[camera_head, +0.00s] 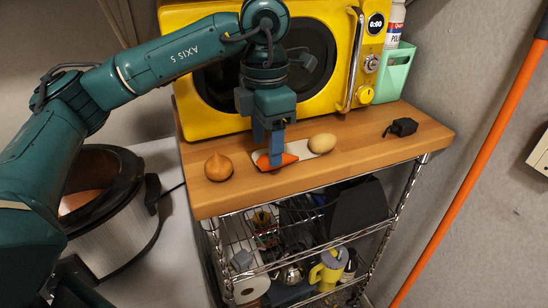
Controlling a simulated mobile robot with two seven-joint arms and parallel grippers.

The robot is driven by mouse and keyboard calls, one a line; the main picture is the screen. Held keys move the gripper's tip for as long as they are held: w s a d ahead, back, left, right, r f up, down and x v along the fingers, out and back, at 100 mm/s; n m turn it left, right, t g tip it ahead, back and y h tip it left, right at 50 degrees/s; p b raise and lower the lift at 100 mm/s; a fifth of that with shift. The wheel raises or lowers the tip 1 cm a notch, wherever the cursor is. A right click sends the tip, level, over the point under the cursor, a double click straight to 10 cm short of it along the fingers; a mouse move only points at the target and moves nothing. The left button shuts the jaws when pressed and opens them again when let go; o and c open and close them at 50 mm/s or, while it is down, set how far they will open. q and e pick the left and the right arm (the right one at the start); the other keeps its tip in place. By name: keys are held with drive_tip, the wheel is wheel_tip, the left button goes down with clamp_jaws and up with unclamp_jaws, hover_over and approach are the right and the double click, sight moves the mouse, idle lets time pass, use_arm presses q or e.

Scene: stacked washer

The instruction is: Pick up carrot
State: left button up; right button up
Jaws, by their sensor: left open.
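An orange carrot (283,160) lies on a white tray (301,147) near the front edge of the wooden shelf top (350,158). My left gripper (274,158) reaches down from above and its fingers are at the carrot, hiding part of it. The fingers are open, but the gap between them is hard to see from here. I cannot tell whether they touch the carrot. My right gripper is not in view.
An onion (218,167) stands left of the tray, and a potato (322,143) sits at the tray's right end. A yellow microwave (208,105) stands close behind. A small black object (401,127) lies at right. A green holder (392,75) stands beside the microwave.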

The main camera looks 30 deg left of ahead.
use_arm(q)
drive_tip(key=shift+w+f, duration=0.1)
drive_tip(key=shift+f, duration=1.65)
drive_tip(key=c, duration=1.1)
